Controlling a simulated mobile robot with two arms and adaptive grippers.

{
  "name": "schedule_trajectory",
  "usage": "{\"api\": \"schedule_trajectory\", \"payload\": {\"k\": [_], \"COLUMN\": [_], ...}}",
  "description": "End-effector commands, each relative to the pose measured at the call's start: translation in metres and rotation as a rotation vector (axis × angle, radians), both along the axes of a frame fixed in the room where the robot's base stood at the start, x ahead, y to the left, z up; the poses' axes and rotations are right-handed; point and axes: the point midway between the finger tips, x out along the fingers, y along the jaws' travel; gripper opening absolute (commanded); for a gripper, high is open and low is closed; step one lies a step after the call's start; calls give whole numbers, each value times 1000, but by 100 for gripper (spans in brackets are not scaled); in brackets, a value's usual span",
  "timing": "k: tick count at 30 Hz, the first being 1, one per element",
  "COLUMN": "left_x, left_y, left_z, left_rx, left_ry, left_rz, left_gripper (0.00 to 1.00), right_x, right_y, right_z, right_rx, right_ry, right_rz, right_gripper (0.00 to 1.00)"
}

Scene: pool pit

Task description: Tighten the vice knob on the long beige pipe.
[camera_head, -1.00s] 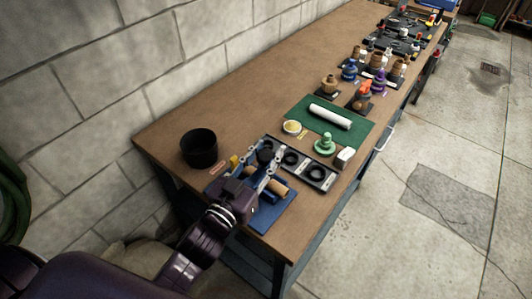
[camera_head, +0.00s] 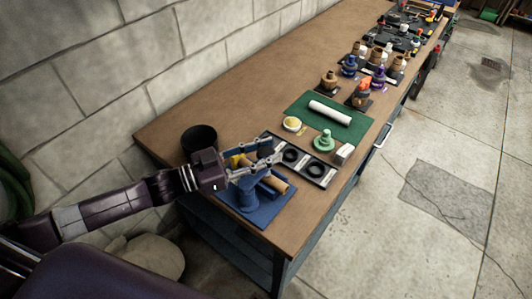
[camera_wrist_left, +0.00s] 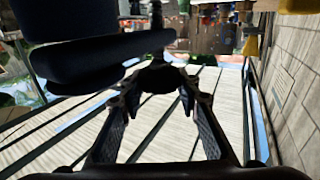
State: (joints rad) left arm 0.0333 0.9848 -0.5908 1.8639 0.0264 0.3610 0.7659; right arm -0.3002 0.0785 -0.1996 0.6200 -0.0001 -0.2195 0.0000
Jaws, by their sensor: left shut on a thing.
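The blue vice (camera_head: 262,209) stands at the near end of the workbench. The beige pipe (camera_head: 275,182) lies across it, partly hidden behind my left gripper. My left gripper (camera_head: 268,163) reaches in from the left over the vice, with its fingers pointing right. In the left wrist view its fingers close around the dark, round vice knob (camera_wrist_left: 158,78). The knob is mostly hidden by the gripper in the head view. My right gripper is not in view.
A black pot (camera_head: 199,140) stands just behind my left gripper. A black tray with rings (camera_head: 318,172) lies beside the vice, with a green fitting (camera_head: 325,141) beyond it. A white pipe (camera_head: 330,112) lies on a green mat (camera_head: 352,131).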

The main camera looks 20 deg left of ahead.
Motion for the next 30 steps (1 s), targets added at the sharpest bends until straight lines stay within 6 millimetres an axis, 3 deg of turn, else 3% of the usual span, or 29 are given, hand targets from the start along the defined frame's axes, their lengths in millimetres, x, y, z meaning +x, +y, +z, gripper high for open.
{"api": "schedule_trajectory", "payload": {"k": [12,30], "left_x": [3,2], "left_y": [0,0], "left_z": [3,6], "left_rx": [-3,-6], "left_ry": [-9,-8], "left_rz": [-211,-270], "left_gripper": [6,6], "right_x": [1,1], "right_y": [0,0], "right_z": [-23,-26], "right_rx": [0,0], "right_ry": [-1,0], "right_rz": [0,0], "right_gripper": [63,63]}}
